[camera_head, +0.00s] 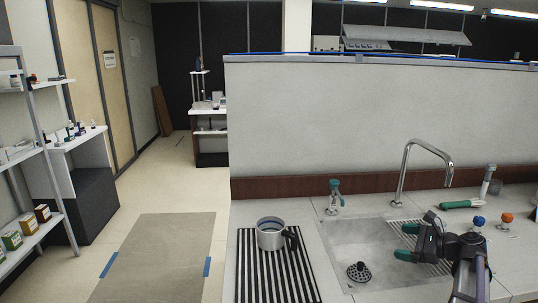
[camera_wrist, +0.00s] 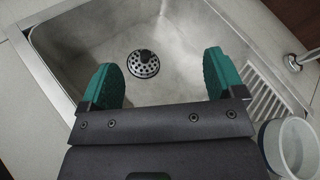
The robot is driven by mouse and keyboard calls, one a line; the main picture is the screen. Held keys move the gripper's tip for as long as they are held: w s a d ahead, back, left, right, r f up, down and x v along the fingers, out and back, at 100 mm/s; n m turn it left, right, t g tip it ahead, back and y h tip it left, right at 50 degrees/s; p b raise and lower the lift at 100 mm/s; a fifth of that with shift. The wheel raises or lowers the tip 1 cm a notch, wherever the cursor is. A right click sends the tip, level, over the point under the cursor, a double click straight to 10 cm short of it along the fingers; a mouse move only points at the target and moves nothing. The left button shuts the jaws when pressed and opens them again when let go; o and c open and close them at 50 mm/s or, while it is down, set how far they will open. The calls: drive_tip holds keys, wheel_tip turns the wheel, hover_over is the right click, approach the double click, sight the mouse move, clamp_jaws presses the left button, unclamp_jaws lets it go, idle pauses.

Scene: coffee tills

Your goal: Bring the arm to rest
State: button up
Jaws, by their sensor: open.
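My gripper (camera_head: 405,241) hangs over the right part of the sink in the head view. Its two green fingers are apart with nothing between them, also in the wrist view (camera_wrist: 162,80). In the wrist view the sink basin (camera_wrist: 185,35) lies beneath the fingers, with the round drain strainer (camera_wrist: 143,64) visible beyond the gap. In the head view the strainer (camera_head: 359,272) sits at the basin's bottom, left of my gripper.
A grey pot (camera_head: 270,234) with a dark handle stands on the striped mat (camera_head: 262,284) left of the sink. A tall faucet (camera_head: 404,165) rises behind the basin. A green-handled tool (camera_head: 461,204) and blue and orange knobs (camera_head: 506,218) are at right. A low wall (camera_head: 350,120) stands behind.

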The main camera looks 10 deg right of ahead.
drive_tip(key=s+a+r+n+g+h+p, duration=0.1)
drive_tip(key=s+a+r+n+g+p, duration=0.1)
drive_tip(key=a+r+n+g+p, duration=0.45)
drive_tip(key=s+a+r+n+g+h+p, duration=0.15)
drive_tip(key=a+n+p, duration=0.4)
drive_tip(key=a, duration=0.85)
drive_tip(key=s+a+r+n+g+h+p, duration=0.2)
drive_tip(key=s+a+r+n+h+p, duration=0.5)
drive_tip(key=s+a+n+p, duration=0.4)
drive_tip(key=r+p, duration=0.1)
drive_tip(key=p, duration=0.1)
drive_tip(key=shift+s+a+r+g+p, duration=0.15)
drive_tip(key=shift+s+r+g+p, duration=0.15)
drive_tip(key=shift+g+p, duration=0.1)
